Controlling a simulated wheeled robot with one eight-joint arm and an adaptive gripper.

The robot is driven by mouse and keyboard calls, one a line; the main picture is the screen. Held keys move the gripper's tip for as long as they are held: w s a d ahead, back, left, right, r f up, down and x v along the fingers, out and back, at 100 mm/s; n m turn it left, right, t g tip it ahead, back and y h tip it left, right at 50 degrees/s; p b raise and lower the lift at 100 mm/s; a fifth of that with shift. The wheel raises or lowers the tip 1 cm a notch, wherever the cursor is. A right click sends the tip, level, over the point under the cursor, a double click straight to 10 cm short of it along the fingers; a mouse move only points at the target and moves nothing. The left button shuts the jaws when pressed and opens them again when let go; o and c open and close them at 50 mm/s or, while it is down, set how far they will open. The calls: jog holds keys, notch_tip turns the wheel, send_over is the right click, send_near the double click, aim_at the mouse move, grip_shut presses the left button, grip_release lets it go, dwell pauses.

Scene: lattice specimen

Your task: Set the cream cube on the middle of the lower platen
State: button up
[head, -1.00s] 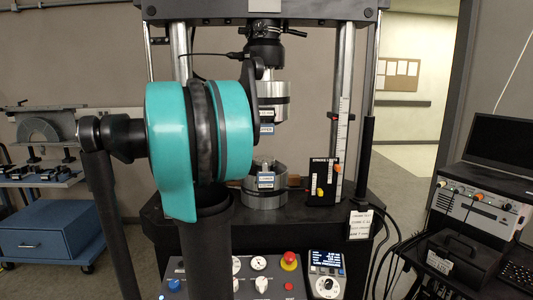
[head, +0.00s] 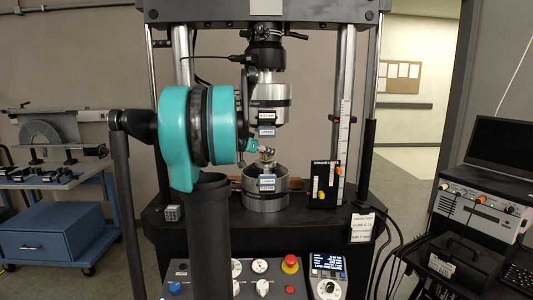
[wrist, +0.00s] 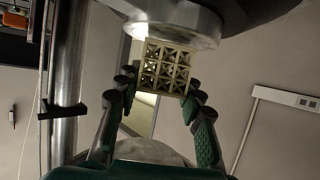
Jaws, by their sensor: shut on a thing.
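The cream lattice cube (wrist: 167,67) is held between the two fingers of my gripper (wrist: 160,92) in the wrist view. In the head view the gripper (head: 265,154) is small, in the gap between the platens, and the cube is hard to make out there. The lower platen (head: 265,200), a steel disc with a blue-and-white label, is just below the gripper. The upper platen (head: 271,96) hangs above it. In the wrist view a round metal platen edge shows close to the cube's upper side; I cannot tell whether they touch.
A small grey block (head: 172,213) lies on the machine's black table at left. A black box with yellow and red parts (head: 325,184) stands right of the lower platen, near a ruler (head: 342,150). Steel columns flank the gap. A control panel (head: 262,285) is in front.

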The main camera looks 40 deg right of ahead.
jog(key=shift+f, duration=0.25)
jog(key=o, duration=1.1)
jog(key=shift+o, duration=0.2)
jog(key=v, duration=1.2)
jog(key=s+a+f+n+t+y, duration=0.1)
jog(key=s+a+f+n+y, duration=0.2)
jog(key=a+f, duration=0.75)
jog(key=s+a+f+n+t+y, duration=0.1)
jog(key=a+f+n+y, duration=0.3)
jog(key=a+f, duration=0.65)
jog(key=s+a+f+n+y, duration=0.3)
jog(key=s+a+f+n, duration=0.2)
jog(key=a+f, duration=0.3)
jog(key=s+a+f+n+t+y, duration=0.1)
jog(key=s+a+f+n+y, duration=0.2)
jog(key=a, duration=0.9)
jog(key=s+f+n, duration=0.2)
jog(key=s+f, duration=0.2)
jog(key=f, duration=0.2)
jog(key=shift+s+a, duration=0.35)
jog(key=shift+a, duration=0.05)
